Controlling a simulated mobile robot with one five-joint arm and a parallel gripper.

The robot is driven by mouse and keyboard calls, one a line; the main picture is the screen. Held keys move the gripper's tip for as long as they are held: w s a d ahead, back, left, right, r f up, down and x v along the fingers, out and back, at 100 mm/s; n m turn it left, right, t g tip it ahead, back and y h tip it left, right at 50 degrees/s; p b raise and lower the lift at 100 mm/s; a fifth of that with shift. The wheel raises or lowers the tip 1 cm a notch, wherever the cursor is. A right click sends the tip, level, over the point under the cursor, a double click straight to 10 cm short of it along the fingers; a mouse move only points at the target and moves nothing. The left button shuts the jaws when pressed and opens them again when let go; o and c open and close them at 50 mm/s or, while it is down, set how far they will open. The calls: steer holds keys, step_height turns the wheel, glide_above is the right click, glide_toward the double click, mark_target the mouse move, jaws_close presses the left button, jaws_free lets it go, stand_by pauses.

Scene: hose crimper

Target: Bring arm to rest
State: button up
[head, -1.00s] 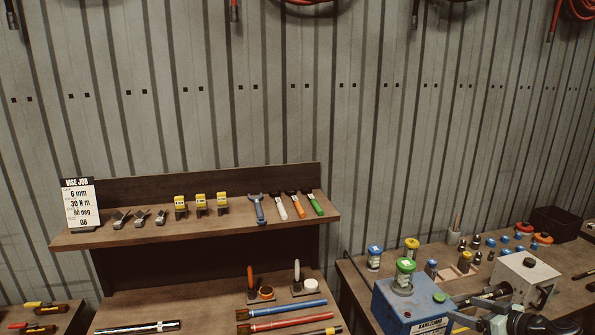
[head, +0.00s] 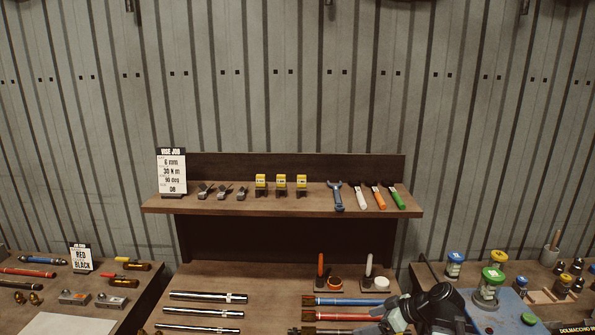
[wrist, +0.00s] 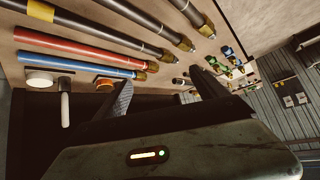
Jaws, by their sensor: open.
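My gripper shows in the wrist view (wrist: 160,95) with its two dark fingers spread apart and nothing between them. In the head view my dark arm (head: 432,310) is at the bottom, right of the middle, over the front of the workbench (head: 265,280); the fingertips are hard to make out there. Blue hose (head: 345,301) and red hose (head: 340,316) lie on the bench just left of the arm. In the wrist view the red hose (wrist: 75,47) and blue hose (wrist: 75,65) lie beyond the fingers.
A shelf (head: 290,204) holds a job card (head: 172,173), clips, yellow-topped parts and several coloured-handled tools. Metal tubes (head: 205,313) lie on the bench's left. A blue machine (head: 495,318) and jars stand at right. A left table (head: 60,312) holds a RED BLACK card (head: 82,259) and tools.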

steer(key=s+a+f+g+h, duration=0.1)
steer(key=a+f, duration=0.1)
steer(key=a, duration=0.2)
steer(key=s+a+f+m+g+h+b, duration=0.1)
steer(key=s+a+f, duration=0.1)
steer(key=a+f, duration=0.1)
steer(key=s+a+f+g+h, duration=0.1)
steer(key=a+f+g, duration=0.1)
steer(key=a, duration=0.4)
steer(key=shift+s+f+h+b, duration=0.15)
steer(key=shift+f+h+b, duration=0.25)
steer(key=shift+f, duration=0.25)
steer(key=d+m+h, duration=0.1)
steer(key=d+m, duration=0.1)
steer(key=s+d+f+m+h, duration=0.1)
steer(key=d+m, duration=0.1)
steer(key=s+d+m+g+h, duration=0.1)
steer(key=d+m, duration=0.1)
steer(key=m, duration=0.1)
steer(key=shift+s+d+f+h, duration=0.1)
steer(key=shift+d+f+h, duration=0.05)
steer(key=shift+d+h, duration=0.25)
steer(key=shift+m, duration=0.6)
steer(key=shift+a, duration=0.15)
